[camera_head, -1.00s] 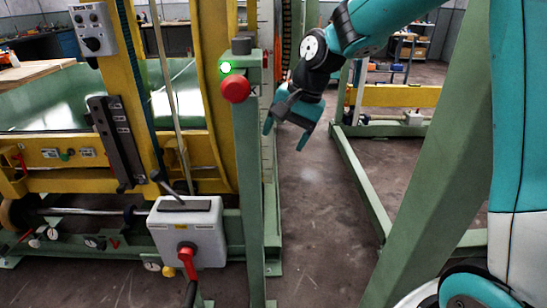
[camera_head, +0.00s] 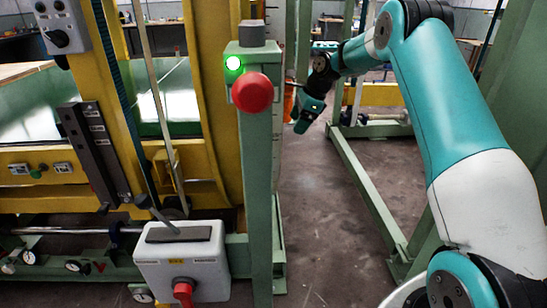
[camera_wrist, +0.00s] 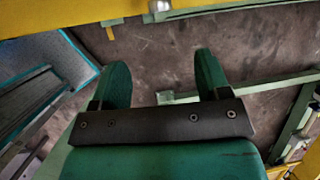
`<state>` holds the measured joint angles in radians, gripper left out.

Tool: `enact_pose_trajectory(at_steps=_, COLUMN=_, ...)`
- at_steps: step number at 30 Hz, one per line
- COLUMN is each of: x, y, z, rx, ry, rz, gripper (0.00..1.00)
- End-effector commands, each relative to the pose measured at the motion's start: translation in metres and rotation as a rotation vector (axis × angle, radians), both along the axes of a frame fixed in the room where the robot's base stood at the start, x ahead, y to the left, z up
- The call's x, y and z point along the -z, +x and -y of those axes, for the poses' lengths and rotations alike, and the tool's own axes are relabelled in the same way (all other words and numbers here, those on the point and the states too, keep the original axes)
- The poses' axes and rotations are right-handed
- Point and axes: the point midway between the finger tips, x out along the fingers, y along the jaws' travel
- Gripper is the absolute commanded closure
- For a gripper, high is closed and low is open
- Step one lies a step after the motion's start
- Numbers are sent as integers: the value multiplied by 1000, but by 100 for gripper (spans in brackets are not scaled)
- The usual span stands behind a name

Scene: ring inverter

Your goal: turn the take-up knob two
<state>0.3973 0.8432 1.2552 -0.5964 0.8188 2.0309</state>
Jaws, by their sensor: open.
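I cannot tell which knob is take-up knob two; no readable label marks it. A black rotary knob (camera_head: 59,38) sits on a grey box at the upper left. Several small round white-faced knobs or dials (camera_head: 74,265) sit low at the left, under the yellow frame. My gripper (camera_head: 303,125) is beyond and right of the green post, pointing downward, away from all of these. In the wrist view, my gripper (camera_wrist: 163,72) has its two teal fingers apart with nothing between them, above bare floor.
A green post (camera_head: 257,190) carries a red mushroom button (camera_head: 251,92) and a lit green lamp (camera_head: 233,63). A grey box (camera_head: 182,255) with a red handle stands left of it. Green floor beams (camera_head: 368,195) run at the right. The floor between is clear.

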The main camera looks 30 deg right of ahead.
Motion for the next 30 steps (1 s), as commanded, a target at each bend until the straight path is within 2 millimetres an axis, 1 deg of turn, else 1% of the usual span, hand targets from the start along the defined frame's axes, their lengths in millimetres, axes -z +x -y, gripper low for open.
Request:
enact_pose_trajectory(at_steps=5, x=32, y=6, z=-6, rx=4, ry=1, rz=-4, gripper=30)
enact_pose_trajectory(at_steps=12, x=83, y=21, z=-24, rx=2, ry=0, rz=-3, gripper=30)
enact_pose_trajectory(at_steps=18, x=121, y=32, z=-39, rx=0, ry=-1, rz=-3, gripper=30)
enact_pose_trajectory(at_steps=21, x=135, y=37, z=-44, rx=-1, ry=-1, rz=0, gripper=30)
enact_pose_trajectory(at_steps=24, x=145, y=40, z=-48, rx=-1, ry=-1, rz=0, gripper=30)
enact_pose_trajectory(at_steps=30, x=152, y=42, z=-51, rx=-2, ry=-1, rz=0, gripper=30)
